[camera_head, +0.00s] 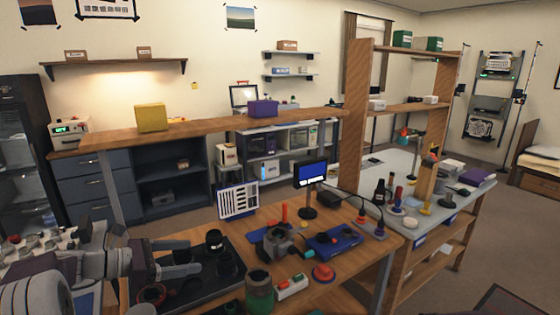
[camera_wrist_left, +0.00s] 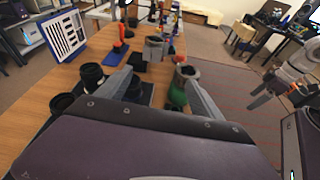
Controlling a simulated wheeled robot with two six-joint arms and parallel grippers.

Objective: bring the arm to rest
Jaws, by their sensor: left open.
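My left gripper (camera_head: 192,257) comes in from the left in the head view, over the near left end of the wooden workbench (camera_head: 330,275). Its two fingers are spread with nothing between them. In the left wrist view the open left gripper (camera_wrist_left: 150,86) points out along the bench. Black lens parts (camera_head: 215,242) stand on a dark tray just beyond the fingers, apart from them as far as I can tell. What seems to be my right gripper (camera_wrist_left: 262,97) shows at the right of the left wrist view, off the bench; its jaws are too small to read.
A small monitor (camera_head: 311,174) and a white slotted panel (camera_head: 238,200) stand behind. Open floor (camera_wrist_left: 230,105) lies right of the bench.

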